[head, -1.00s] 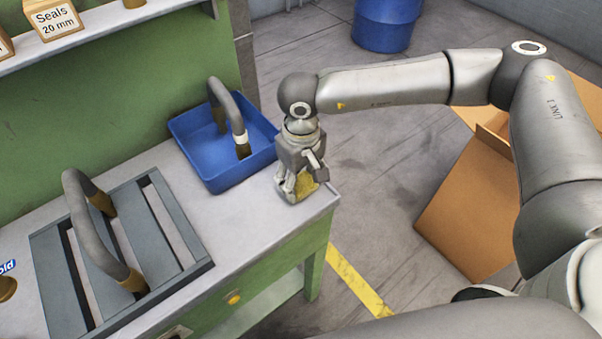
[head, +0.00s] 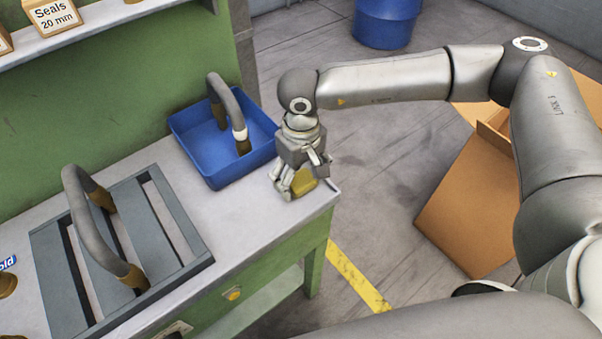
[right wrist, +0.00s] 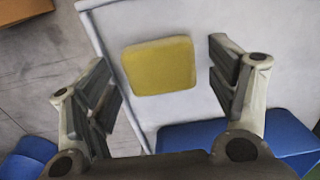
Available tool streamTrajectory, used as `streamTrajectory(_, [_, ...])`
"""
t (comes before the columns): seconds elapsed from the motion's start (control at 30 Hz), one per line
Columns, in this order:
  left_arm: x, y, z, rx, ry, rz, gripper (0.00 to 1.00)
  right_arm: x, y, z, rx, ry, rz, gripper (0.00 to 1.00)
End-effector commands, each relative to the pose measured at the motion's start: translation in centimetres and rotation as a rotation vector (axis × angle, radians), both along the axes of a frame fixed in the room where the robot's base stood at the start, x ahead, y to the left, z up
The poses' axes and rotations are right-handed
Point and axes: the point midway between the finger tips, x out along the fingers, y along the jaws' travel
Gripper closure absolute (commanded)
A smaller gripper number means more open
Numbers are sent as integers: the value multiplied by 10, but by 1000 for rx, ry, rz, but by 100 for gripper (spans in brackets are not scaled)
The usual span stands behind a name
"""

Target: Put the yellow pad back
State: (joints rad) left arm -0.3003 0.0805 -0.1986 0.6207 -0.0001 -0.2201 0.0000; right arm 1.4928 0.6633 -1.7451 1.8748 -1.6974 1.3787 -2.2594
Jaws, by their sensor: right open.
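The yellow pad (head: 304,182) lies at the right end of the bench top, near its edge. In the right wrist view the pad (right wrist: 160,66) is a rounded yellow block on the pale surface, between my spread fingers and ahead of them. My right gripper (head: 296,190) is open, just above and around the pad; the fingers stand apart from it on both sides in the right wrist view (right wrist: 165,98). The gripper partly hides the pad in the head view. My left gripper is not in view.
A blue bin (head: 207,177) with a curved grey hose stands beside my right gripper. A grey slatted rack (head: 188,268) with another hose is at the left. A shelf (head: 98,24) with boxes is behind. A cardboard box (head: 462,215) and blue drum (head: 388,25) stand on the floor.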

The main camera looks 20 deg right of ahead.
Motion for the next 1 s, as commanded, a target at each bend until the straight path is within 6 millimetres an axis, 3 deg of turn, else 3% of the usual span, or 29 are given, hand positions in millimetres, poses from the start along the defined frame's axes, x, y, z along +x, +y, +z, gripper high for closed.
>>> streamTrajectory(0.5, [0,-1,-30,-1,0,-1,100,1,1,101,2,-3,2,21])
streamTrajectory(0.7, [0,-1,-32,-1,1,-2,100,0,1,119,0,-1,2,21])
streamTrajectory(1.0, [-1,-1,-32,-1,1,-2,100,0,1,121,0,-1,2,21])
